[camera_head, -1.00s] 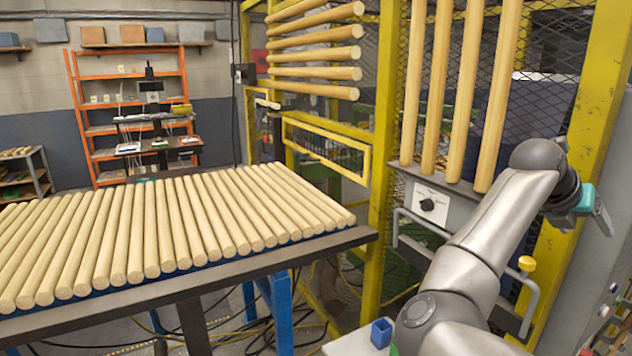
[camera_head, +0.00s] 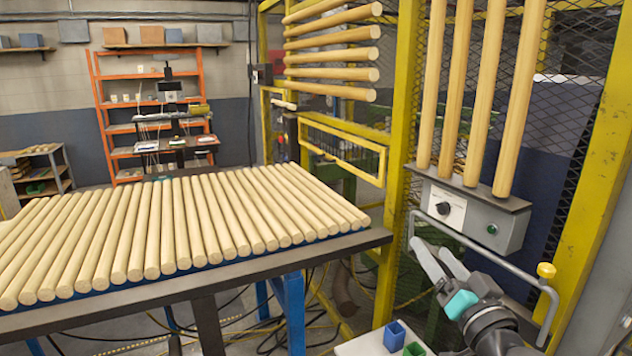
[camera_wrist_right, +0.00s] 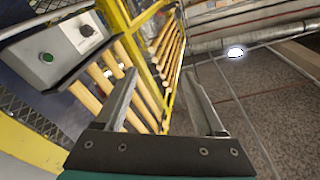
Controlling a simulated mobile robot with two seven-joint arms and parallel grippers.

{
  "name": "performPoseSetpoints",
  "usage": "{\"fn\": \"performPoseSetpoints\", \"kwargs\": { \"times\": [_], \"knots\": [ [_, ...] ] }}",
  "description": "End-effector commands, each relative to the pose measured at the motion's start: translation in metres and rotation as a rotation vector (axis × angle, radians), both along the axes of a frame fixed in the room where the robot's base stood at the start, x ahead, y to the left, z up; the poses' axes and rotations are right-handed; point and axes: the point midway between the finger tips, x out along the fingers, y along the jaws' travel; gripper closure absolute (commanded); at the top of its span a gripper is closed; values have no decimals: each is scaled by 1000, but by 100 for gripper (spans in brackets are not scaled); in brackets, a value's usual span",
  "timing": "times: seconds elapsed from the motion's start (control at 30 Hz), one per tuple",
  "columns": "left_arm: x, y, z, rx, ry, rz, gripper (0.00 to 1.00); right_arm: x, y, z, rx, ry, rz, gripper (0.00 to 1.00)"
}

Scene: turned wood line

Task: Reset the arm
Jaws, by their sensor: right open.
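My right gripper (camera_head: 441,264) is low at the right in the head view, in front of the grey control box (camera_head: 470,214) and near the bent grey handle bar. Its two long fingers are apart with nothing between them. In the right wrist view, the open fingers (camera_wrist_right: 156,100) point up past the control box (camera_wrist_right: 62,47) toward the far wall. My left gripper is in neither view.
A table with a dark edge (camera_head: 230,270) bears a row of wooden rods (camera_head: 190,225). A yellow mesh fence (camera_head: 400,130) stands behind.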

Motion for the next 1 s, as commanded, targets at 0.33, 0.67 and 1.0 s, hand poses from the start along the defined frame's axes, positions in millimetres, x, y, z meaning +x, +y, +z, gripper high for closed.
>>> {"fn": "performPoseSetpoints", "kwargs": {
  "times": [0.33,0.67,1.0],
  "knots": [
    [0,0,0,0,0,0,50,-140,68,-199,-415,771,224,29],
    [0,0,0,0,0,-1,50,-277,63,-262,-609,1237,296,29],
    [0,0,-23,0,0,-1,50,-281,63,-353,-628,1317,311,29]
  ]
}}
